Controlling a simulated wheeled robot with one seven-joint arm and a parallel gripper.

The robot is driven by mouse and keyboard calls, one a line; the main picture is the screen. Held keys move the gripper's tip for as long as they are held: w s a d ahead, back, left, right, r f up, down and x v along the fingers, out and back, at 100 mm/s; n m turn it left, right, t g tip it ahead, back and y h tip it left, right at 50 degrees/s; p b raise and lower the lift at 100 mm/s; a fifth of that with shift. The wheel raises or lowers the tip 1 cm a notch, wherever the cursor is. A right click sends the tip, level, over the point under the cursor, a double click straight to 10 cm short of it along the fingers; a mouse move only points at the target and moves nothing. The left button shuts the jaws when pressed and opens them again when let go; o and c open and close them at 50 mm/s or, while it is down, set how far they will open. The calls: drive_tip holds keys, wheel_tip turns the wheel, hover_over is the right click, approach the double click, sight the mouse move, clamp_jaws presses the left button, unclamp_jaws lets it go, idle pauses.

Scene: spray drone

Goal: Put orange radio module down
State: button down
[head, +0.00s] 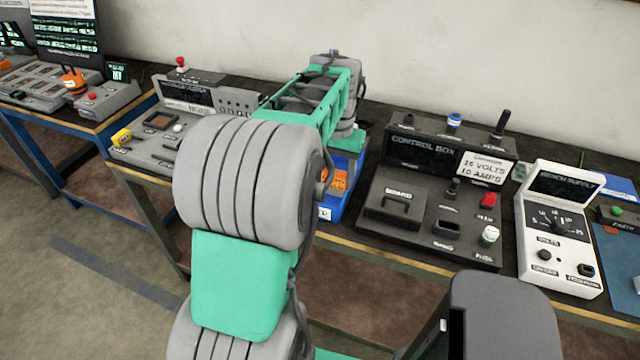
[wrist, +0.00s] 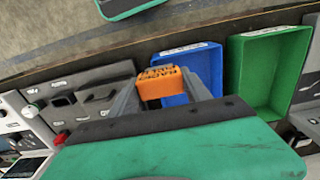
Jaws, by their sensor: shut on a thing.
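The orange radio module (wrist: 165,86) is a small block with dark lettering on its face. My gripper (wrist: 166,82) is shut on it, with one grey finger on each side in the wrist view. The module is over or in the blue bin (wrist: 179,57); I cannot tell if it touches the bottom. In the head view, orange (head: 340,178) shows within the blue bin (head: 353,165), just right of my arm. My arm hides the fingers and most of the bin there.
An empty-looking green bin (wrist: 240,75) stands beside the blue bin. A dark control box (head: 435,200) and a white bench supply (head: 560,240) stand to the right in the head view. A grey console (head: 150,145) is on the left. A wall runs behind.

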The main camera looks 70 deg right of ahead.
drive_tip(key=shift+w+d+f+p, duration=0.3)
drive_tip(key=shift+w+d+f, duration=0.6)
drive_tip(key=shift+f, duration=0.75)
drive_tip(key=shift+w+d+f+p, duration=0.35)
drive_tip(key=shift+w+d+f, duration=0.55)
drive_tip(key=shift+f, duration=0.8)
drive_tip(key=shift+w+d+f+p, duration=0.3)
drive_tip(key=shift+w+d+f, duration=0.6)
drive_tip(key=shift+f, duration=0.75)
drive_tip(key=shift+s+d, duration=0.1)
drive_tip(key=shift+c, duration=2.4)
unclamp_jaws()
drive_tip(key=shift+f, duration=0.15)
